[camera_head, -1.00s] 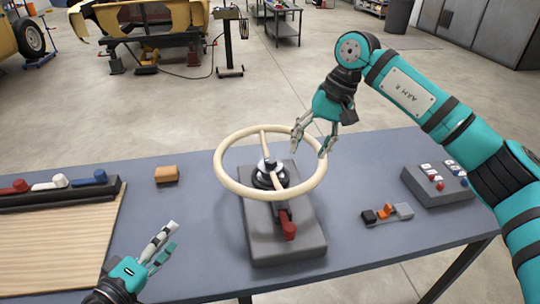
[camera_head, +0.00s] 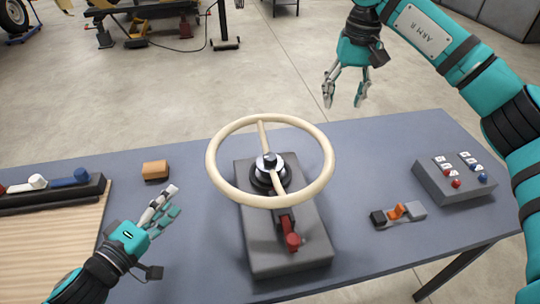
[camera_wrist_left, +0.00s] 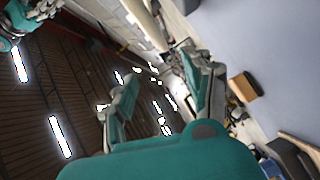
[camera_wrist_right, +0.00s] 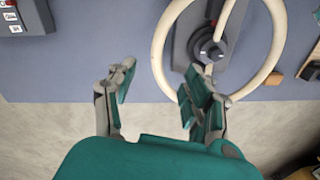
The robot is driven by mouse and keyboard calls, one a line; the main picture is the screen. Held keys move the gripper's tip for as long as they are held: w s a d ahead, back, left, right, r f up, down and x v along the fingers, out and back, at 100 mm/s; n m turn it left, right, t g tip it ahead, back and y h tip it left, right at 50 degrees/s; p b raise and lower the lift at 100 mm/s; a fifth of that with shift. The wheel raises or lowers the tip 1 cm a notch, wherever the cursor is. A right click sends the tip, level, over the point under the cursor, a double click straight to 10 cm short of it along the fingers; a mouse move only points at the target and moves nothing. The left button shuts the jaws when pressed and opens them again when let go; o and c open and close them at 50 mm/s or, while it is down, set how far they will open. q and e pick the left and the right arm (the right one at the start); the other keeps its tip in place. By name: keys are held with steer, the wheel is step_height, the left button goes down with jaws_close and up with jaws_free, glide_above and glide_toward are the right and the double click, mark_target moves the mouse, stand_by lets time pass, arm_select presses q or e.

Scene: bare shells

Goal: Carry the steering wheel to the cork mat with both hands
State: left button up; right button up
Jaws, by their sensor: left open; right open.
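The cream steering wheel (camera_head: 211,160) sits on a hub above a grey block (camera_head: 262,255) with a red-ended lever (camera_head: 292,241) at its front. The tan striped mat (camera_head: 50,240), which looks like the cork mat, lies at the table's left and is partly out of view. My left gripper (camera_head: 167,203) is open and empty, left of the wheel and apart from it. My right gripper (camera_head: 344,95) is open and empty, beyond the wheel's far right side. The right wrist view shows the wheel (camera_wrist_right: 278,40) beyond the open fingers (camera_wrist_right: 155,88).
A dark rack with coloured handles (camera_head: 85,188) stands along the mat's far edge. An orange-brown block (camera_head: 155,170) lies between rack and wheel. A small part with an orange switch (camera_head: 397,212) and a grey button box (camera_head: 455,178) stand to the right.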

mark_target(212, 157)
arm_select(q)
steer(key=x, duration=1.7)
steer(key=shift+w, duration=0.25)
arm_select(e)
steer(key=f, duration=1.1)
steer(key=a+f, duration=0.1)
steer(key=f, duration=0.5)
steer(key=shift+w+f, duration=0.15)
steer(key=shift+w, duration=0.05)
arm_select(q)
jaws_close()
arm_select(e)
jaws_close()
steer(key=shift+w, duration=0.1)
